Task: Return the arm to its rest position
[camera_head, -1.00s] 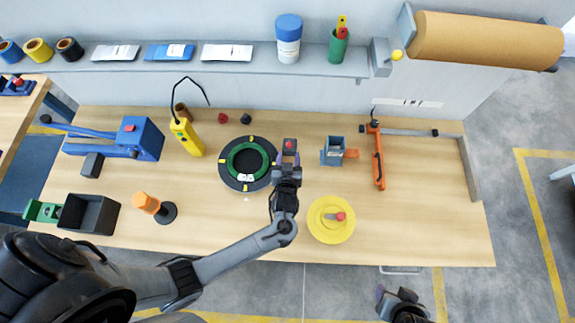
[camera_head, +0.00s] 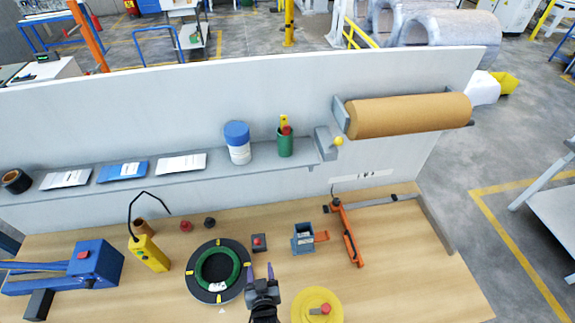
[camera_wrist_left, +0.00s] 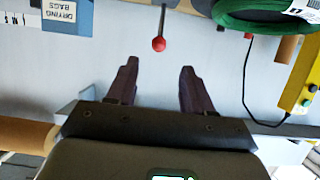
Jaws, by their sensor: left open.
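My left gripper (camera_head: 262,272) is open and empty, its two fingers pointing away from me. In the head view it shows at the bottom, right of the black turntable (camera_head: 198,287) that carries a green coil (camera_head: 236,268), and in front of a small red-button box (camera_head: 259,243). In the left wrist view both dark fingers of this gripper (camera_wrist_left: 158,85) stand apart with nothing between them. That view also shows the green coil (camera_wrist_left: 255,22) at upper right and a red ball (camera_wrist_left: 158,44) on a dark rod beyond the fingers. My right gripper is out of view.
A yellow disc (camera_head: 298,312) with a red knob lies right of the gripper. A grey clamp block (camera_head: 303,240) and an orange tool (camera_head: 347,235) stand behind it. A yellow pendant (camera_head: 150,255) and blue machine (camera_head: 95,265) are at left. The table's right part (camera_head: 420,290) is clear.

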